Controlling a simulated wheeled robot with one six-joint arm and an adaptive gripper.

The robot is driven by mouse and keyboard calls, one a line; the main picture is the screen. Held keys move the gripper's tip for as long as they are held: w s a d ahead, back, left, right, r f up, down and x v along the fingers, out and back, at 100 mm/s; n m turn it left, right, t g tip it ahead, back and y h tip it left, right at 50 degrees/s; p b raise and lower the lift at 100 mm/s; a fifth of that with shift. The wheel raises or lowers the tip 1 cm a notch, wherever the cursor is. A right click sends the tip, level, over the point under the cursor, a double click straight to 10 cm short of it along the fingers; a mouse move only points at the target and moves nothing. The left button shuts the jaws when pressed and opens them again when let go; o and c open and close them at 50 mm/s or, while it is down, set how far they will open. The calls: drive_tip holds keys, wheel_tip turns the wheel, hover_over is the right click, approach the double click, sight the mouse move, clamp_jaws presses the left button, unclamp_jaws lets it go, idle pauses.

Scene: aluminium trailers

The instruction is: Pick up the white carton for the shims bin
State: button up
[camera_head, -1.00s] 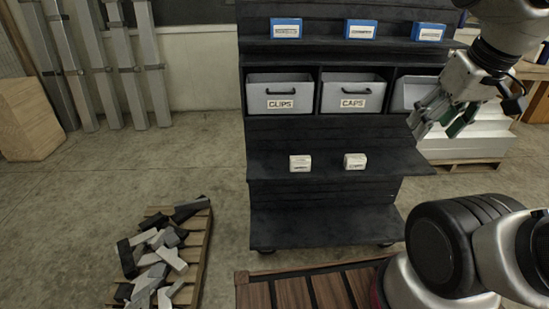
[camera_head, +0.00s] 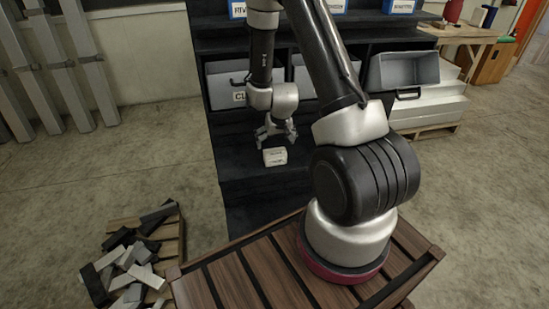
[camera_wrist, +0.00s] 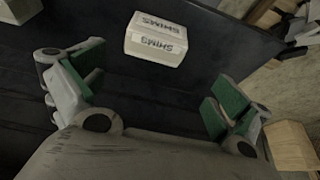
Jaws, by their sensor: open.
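The white carton (camera_head: 275,156) sits on the black shelf ledge, just below my gripper (camera_head: 276,137) in the head view. In the wrist view the carton (camera_wrist: 157,42) shows the word SHIMS, upside down, on its face. It lies toward the top of that view, beyond the gap between my green-padded fingers (camera_wrist: 150,92). My gripper is open and empty, with the fingers spread wider than the carton. I see no finger touching it. The open grey bin (camera_head: 403,72) at the right of the rack has no readable label.
A second white carton (camera_wrist: 18,10) shows partly at the wrist view's top left. My arm covers part of the rack and middle bin. A grey bin (camera_head: 222,80) stands at left. A pallet of metal offcuts (camera_head: 135,258) lies on the floor at lower left.

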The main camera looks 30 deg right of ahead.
sight(276, 153)
drive_tip(key=x, duration=0.3)
drive_tip(key=s+x, duration=0.1)
drive_tip(key=x, duration=0.6)
drive_tip(key=shift+s+d+f, duration=0.1)
drive_tip(key=shift+d+f, duration=0.25)
drive_tip(key=shift+f, duration=0.2)
drive_tip(key=shift+c, duration=0.4)
drive_tip(key=c, duration=1)
